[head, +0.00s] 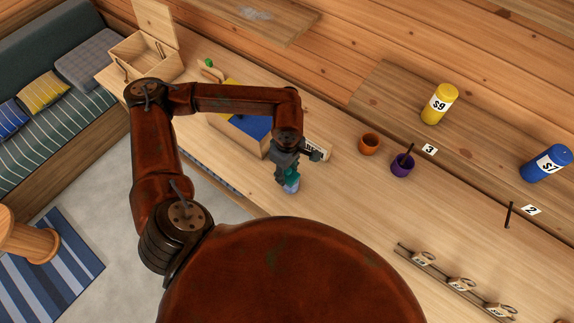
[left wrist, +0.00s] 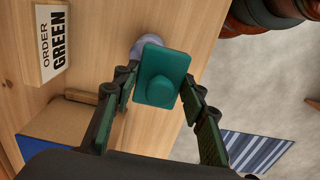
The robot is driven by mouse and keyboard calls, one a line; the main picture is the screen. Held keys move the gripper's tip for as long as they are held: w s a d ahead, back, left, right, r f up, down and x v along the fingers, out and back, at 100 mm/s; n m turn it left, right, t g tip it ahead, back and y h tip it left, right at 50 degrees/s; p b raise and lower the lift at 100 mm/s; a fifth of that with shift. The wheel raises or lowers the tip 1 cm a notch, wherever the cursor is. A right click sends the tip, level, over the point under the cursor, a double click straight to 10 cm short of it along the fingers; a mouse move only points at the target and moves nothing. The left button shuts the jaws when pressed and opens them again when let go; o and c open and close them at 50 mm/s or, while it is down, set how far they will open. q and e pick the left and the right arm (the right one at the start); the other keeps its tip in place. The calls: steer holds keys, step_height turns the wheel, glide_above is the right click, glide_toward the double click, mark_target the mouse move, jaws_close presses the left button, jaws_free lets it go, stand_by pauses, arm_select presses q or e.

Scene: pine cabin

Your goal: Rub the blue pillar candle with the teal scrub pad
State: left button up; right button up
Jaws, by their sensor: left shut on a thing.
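My left gripper (head: 289,166) is shut on the teal scrub pad (head: 292,175), near the front edge of the long wooden counter. In the left wrist view the pad (left wrist: 158,62) shows as a teal slab with a round knob, between the two fingers. The blue pillar candle (head: 291,187) stands on the counter right by the pad. In the left wrist view the candle (left wrist: 134,45) is a pale blue shape mostly hidden behind the pad. Pad and candle overlap in both views; I cannot tell for sure whether they touch. My right gripper is not in view.
A box with blue and yellow panels (head: 240,137) and an "ORDER GREEN" sign (left wrist: 52,43) are close by. Orange (head: 369,144) and purple (head: 402,166) cups stand to the right. A hook rack (head: 455,282) lies farther right. The counter between is mostly clear.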

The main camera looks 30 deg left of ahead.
arm_select(q)
steer(key=shift+r, duration=0.55)
steer(key=shift+r+p, duration=0.45)
steer(key=shift+r, duration=0.9)
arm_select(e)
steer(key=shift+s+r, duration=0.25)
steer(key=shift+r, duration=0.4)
